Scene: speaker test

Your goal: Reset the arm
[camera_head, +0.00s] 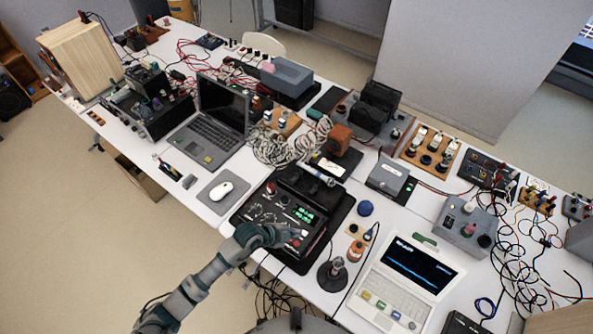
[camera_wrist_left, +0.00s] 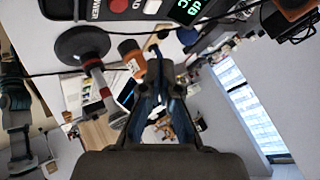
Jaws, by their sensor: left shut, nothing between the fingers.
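My left arm (camera_head: 195,285) reaches up from the bottom of the head view. My left gripper (camera_head: 293,235) is over the lower right part of a black control box (camera_head: 262,212) with a green display, near its red button. In the wrist view the gripper's dark fingers (camera_wrist_left: 167,68) are shut with nothing held. The box's edge (camera_wrist_left: 130,8) shows at the top there, with its display and red button. I cannot tell whether the fingers touch the box. My right gripper is not in view.
A black round stand (camera_head: 332,274) and an orange-topped bottle (camera_head: 356,250) stand right of the gripper. A white laptop (camera_head: 404,285) is further right. A black laptop (camera_head: 212,125) and a white mouse (camera_head: 221,191) lie left. Loose cables (camera_head: 520,250) cover the right side.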

